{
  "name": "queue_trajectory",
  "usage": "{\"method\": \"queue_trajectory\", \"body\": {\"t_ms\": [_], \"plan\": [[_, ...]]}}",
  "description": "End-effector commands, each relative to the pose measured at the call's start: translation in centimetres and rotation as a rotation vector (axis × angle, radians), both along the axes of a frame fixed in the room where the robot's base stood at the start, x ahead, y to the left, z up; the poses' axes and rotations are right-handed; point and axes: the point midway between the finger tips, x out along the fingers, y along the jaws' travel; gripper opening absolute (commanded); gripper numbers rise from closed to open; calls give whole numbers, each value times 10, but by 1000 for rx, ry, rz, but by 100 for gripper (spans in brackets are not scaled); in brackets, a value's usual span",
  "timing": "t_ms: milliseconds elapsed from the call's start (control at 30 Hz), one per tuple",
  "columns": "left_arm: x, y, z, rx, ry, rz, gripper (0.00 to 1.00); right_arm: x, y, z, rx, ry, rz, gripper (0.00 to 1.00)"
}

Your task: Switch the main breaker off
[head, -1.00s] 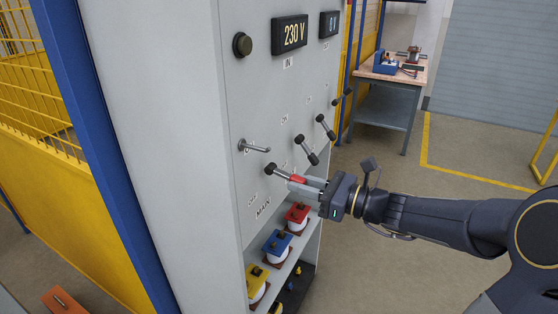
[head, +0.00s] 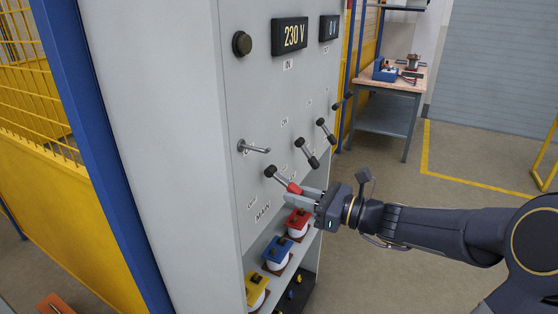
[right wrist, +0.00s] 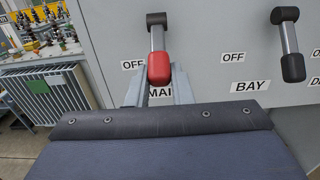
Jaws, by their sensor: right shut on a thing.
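The main breaker lever has a dark pivot, a grey shaft and a red handle (head: 294,188). It sits on the grey cabinet front above the MAIN label (head: 263,211) and slants down to the right in the head view. My right gripper (head: 308,192) is shut on the red handle. In the right wrist view the red handle (right wrist: 160,68) stands between the fingers, beside an OFF label (right wrist: 132,65) and over the partly hidden MAIN label. My left gripper is not in view.
Black-handled levers (head: 307,153) stand to the right of the main lever. Below, a shelf holds red, blue (head: 277,249) and yellow units. A workbench (head: 390,80) stands behind; floor at right is free.

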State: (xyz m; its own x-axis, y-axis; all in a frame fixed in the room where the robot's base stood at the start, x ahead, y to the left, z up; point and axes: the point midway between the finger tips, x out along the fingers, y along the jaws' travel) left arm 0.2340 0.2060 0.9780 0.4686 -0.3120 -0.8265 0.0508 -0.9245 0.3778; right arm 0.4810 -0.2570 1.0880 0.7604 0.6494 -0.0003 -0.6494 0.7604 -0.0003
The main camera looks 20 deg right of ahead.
Motion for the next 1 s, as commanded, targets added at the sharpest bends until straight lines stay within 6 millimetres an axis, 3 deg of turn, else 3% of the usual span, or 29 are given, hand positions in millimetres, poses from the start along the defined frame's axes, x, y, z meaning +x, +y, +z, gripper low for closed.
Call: {"method": "queue_trajectory", "body": {"t_ms": [533,1000], "plan": [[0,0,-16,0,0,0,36,9,9,-20,0,5,4,0],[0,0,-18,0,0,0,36,12,11,-22,0,4,3,0]]}}
